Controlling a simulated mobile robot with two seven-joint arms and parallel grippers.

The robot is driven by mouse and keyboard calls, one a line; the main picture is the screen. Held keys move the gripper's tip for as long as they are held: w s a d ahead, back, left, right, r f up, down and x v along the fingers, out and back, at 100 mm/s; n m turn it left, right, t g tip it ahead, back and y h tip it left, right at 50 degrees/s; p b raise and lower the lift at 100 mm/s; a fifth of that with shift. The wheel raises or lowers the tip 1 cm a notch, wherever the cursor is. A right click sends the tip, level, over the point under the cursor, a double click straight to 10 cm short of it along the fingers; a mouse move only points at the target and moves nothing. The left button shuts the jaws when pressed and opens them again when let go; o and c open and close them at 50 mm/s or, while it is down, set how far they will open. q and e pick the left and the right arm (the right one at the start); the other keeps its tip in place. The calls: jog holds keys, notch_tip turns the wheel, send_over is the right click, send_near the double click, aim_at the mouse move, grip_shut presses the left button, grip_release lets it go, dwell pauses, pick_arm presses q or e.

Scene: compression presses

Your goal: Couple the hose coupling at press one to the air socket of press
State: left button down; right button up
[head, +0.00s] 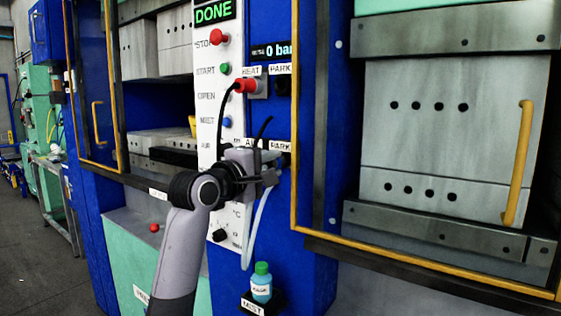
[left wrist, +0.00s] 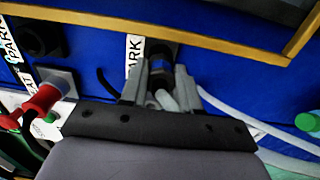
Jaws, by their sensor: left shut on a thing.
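My left gripper (head: 268,174) is at the lower right of the press's white control panel, beside the lower PARK label (head: 280,146). In the left wrist view its two fingers (left wrist: 161,92) are closed around the hose coupling (left wrist: 164,99), a small pale and dark piece with a blue band. A dark park holder (left wrist: 160,55) lies directly behind the coupling; I cannot tell whether the coupling is seated in it. A pale hose (head: 258,220) hangs below the gripper. The air socket under the partly covered AIR label is hidden by my gripper. My right gripper is not in view.
A red plug (head: 244,86) sits at the HEAT socket, with a black hose looping down. The panel (head: 207,110) carries several buttons and a DONE display (head: 214,12). A yellow-edged guard frame (head: 295,130) stands close right. A blue bottle (head: 261,283) stands below.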

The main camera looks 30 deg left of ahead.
pick_arm(q)
jog(key=shift+s, duration=0.15)
jog(key=shift+s, duration=0.35)
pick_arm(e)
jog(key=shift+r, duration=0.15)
pick_arm(q)
jog(key=shift+s+a+p, duration=0.15)
jog(key=shift+s+p, duration=0.35)
jog(key=shift+s, duration=0.7)
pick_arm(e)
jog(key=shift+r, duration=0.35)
pick_arm(q)
jog(key=shift+s+a+p, duration=0.15)
jog(key=shift+s+p, duration=0.4)
jog(key=shift+s, duration=1.45)
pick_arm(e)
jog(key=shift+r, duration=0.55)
pick_arm(q)
jog(key=shift+r, duration=0.1)
